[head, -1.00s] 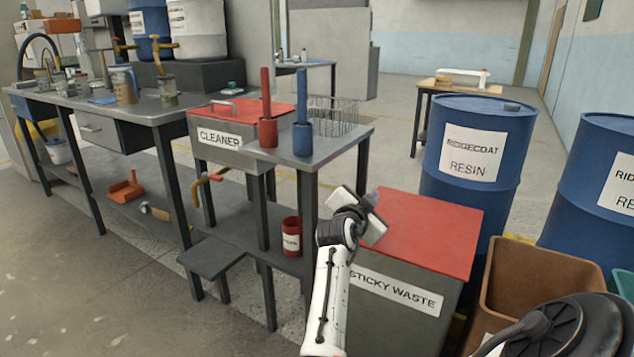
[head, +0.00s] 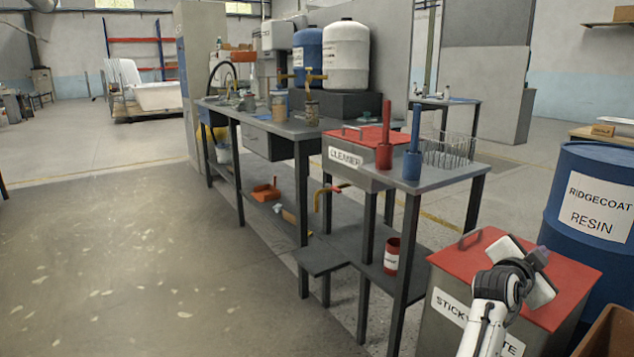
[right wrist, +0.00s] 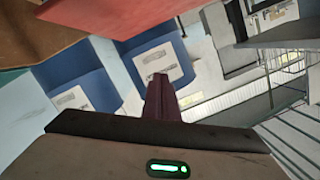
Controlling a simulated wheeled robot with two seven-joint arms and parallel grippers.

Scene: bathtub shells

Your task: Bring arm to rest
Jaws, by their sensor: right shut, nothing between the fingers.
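My right gripper (head: 541,257) shows at the lower right of the head view, in front of the red lid of the sticky waste bin (head: 448,318). Its fingers are shut and hold nothing. In the right wrist view the closed fingers (right wrist: 160,98) point away from the camera, with a red panel above them in the picture. My left gripper is in neither current view.
A grey bench with the cleaner tank (head: 345,165) stands left of the bin. A blue resin drum (head: 590,240) stands behind right, and a brown bin (head: 612,335) is at the lower right corner.

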